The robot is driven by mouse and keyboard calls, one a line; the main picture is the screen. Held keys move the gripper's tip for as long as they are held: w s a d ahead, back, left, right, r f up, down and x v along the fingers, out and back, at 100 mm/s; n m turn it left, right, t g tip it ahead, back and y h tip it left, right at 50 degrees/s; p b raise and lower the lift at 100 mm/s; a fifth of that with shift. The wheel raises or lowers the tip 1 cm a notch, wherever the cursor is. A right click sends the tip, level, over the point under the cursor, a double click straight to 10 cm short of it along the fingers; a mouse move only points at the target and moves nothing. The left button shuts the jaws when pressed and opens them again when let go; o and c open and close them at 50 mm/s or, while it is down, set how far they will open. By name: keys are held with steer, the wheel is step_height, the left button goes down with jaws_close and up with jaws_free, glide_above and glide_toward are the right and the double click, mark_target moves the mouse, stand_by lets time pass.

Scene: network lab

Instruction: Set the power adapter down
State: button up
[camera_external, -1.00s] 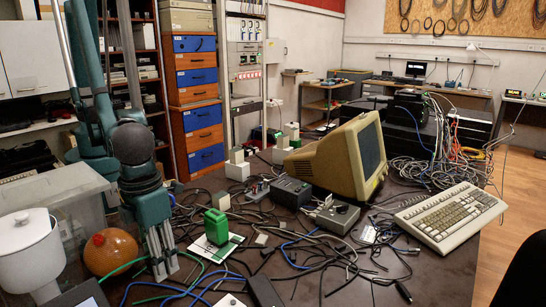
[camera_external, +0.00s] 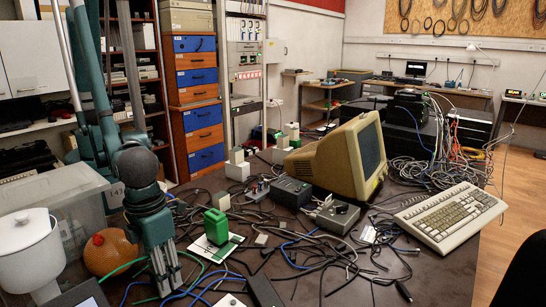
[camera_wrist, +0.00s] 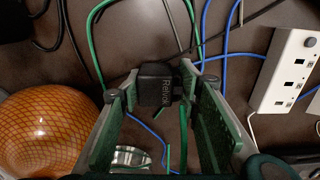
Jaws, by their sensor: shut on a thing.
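The power adapter (camera_wrist: 155,88) is a small black block with pale lettering, held between my fingertips in the wrist view. My gripper (camera_wrist: 158,92) is shut on it, with a green-padded finger on each side. In the external view, my gripper (camera_external: 168,286) points down low over the front left of the dark table (camera_external: 340,285). The adapter cannot be made out there. Whether it touches the table or the cables under it is unclear.
Green and blue cables (camera_wrist: 208,45) run below and around my gripper. An orange ball (camera_external: 108,254) stands close on the left, beside a white lidded pot (camera_external: 30,250). A white socket box (camera_wrist: 288,70) lies to the right in the wrist view. A green block (camera_external: 216,226) stands on a white card behind.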

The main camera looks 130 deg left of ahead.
steer(key=shift+f, duration=0.2)
steer(key=o, duration=1)
steer(key=shift+c, duration=0.2)
step_height(320, 180, up, 12)
steer(key=p, duration=0.1)
stand_by(0.4)
steer(key=shift+r, duration=0.1)
steer(key=shift+s+r, duration=0.1)
stand_by(0.4)
